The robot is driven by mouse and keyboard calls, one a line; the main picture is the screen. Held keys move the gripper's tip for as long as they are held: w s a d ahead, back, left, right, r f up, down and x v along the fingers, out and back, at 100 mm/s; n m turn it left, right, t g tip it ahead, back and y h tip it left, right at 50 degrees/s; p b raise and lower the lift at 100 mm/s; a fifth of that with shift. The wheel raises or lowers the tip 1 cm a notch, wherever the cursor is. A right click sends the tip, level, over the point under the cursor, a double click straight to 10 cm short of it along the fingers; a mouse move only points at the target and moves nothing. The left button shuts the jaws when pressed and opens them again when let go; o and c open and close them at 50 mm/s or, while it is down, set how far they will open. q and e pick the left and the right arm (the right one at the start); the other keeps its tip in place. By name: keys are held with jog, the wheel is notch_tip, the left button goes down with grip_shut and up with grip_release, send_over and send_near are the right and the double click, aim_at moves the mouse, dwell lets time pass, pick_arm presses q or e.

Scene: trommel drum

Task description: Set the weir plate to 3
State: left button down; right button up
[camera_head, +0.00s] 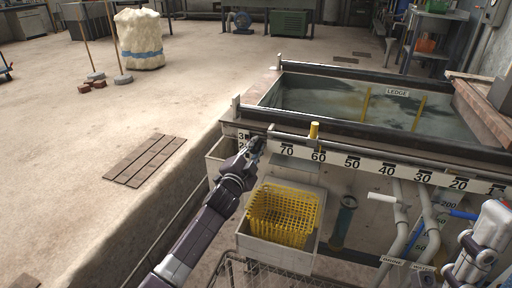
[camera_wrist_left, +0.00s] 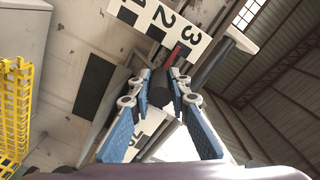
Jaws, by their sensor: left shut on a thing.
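My left gripper (camera_head: 257,146) reaches the left end of the tank's front. In the left wrist view its two blue-padded fingers (camera_wrist_left: 164,92) are shut on a dark round knob (camera_wrist_left: 159,92). A red pointer (camera_wrist_left: 175,57) sits just above the knob, at a white scale plate (camera_wrist_left: 180,22) marked 1, 2 and 3. The pointer lies close to the 2 and 3; its exact reading I cannot tell. In the head view the scale's 3 (camera_head: 241,135) shows just left of the gripper. The weir plate itself is mostly hidden or not clearly told apart.
A yellow basket (camera_head: 285,215) sits below. Pipes with valve handles (camera_head: 388,199) stand at the right.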

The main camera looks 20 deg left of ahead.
pick_arm(q)
jog(key=shift+r, duration=0.8)
jog(key=c, duration=1.8)
grip_release()
jog(key=shift+f, duration=0.15)
jog(key=shift+s+f, duration=0.1)
jog(key=shift+s, duration=0.45)
jog(key=s, duration=1.1)
jog(key=shift+a, duration=0.2)
